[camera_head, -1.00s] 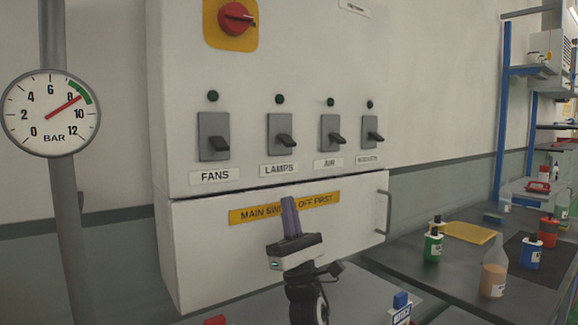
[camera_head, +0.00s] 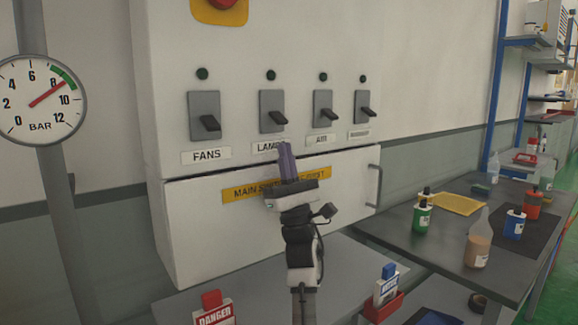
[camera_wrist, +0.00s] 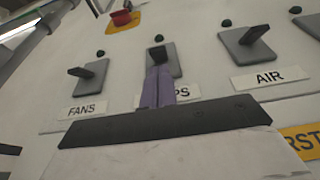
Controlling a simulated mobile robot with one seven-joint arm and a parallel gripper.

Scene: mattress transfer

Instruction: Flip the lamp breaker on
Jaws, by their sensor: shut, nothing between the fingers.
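The lamps breaker (camera_head: 272,111) is a grey plate with a dark lever, second from left in the panel's row. Its lever looks angled downward, and the round indicator above it is dark green. My gripper (camera_head: 287,148) has its purple fingers closed together, pointing up, just below the lever and covering part of the LAMPS label (camera_head: 267,147). In the wrist view the fingertips (camera_wrist: 158,72) lie right under the lamps lever (camera_wrist: 158,54). Whether they touch it, I cannot tell.
The fans breaker (camera_head: 205,115) is to the left, the air breaker (camera_head: 323,108) and another to the right. A handle (camera_head: 374,187) stands out at the lower right. Bottles stand on the dark table (camera_head: 400,225).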

